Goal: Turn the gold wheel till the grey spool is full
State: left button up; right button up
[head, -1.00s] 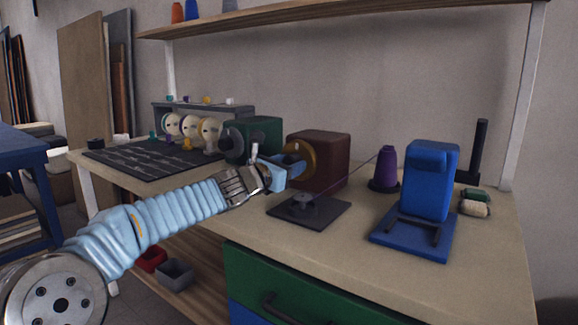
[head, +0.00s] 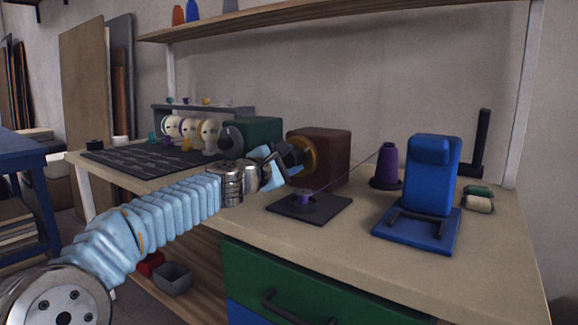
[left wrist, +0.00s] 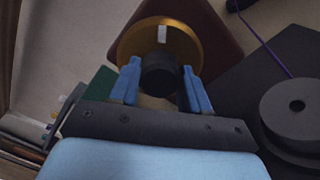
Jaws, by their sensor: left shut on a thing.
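The gold wheel (head: 308,153) is on the left face of a maroon box (head: 332,155). In the left wrist view the wheel (left wrist: 186,32) has a white mark and a dark round knob (left wrist: 158,76). My left gripper (head: 285,161) is at the wheel, its blue fingers (left wrist: 157,88) shut around the knob. The grey spool (left wrist: 292,112) stands on a dark plate (head: 325,208) in front of the box. In the head view, purple shows on the spool (head: 304,198); how full it is I cannot tell. A purple thread runs to it from a purple cone (head: 387,168). My right gripper is not in view.
A blue stand (head: 430,180) is right of the cone. A green box (head: 255,138) and a rack with several pale spools (head: 190,130) stand to the left, by a dark slotted mat (head: 135,160). The front of the bench is clear.

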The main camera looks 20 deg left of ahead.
pick_arm(q)
jog(key=m+b, duration=0.1)
jog(key=m, duration=0.3)
jog(key=shift+d+f+m+b, duration=0.1)
jog(key=shift+m+b, duration=0.2)
jog(key=shift+m, duration=0.1)
jog(key=m+b, duration=0.1)
jog(key=m, duration=0.3)
jog(key=shift+f+m+b, duration=0.1)
jog(key=shift+m+b, duration=0.2)
jog(key=shift+b, duration=0.1)
jog(key=m+b, duration=0.2)
jog(key=m, duration=0.2)
jog(key=shift+f, duration=0.1)
jog(key=shift+m+b, duration=0.6)
jog(key=shift+m, duration=1.5)
jog(key=shift+d+f, duration=0.1)
jog(key=o, duration=0.9)
jog(key=shift+c, duration=0.2)
jog(key=shift+o, duration=1)
jog(key=shift+r, duration=0.2)
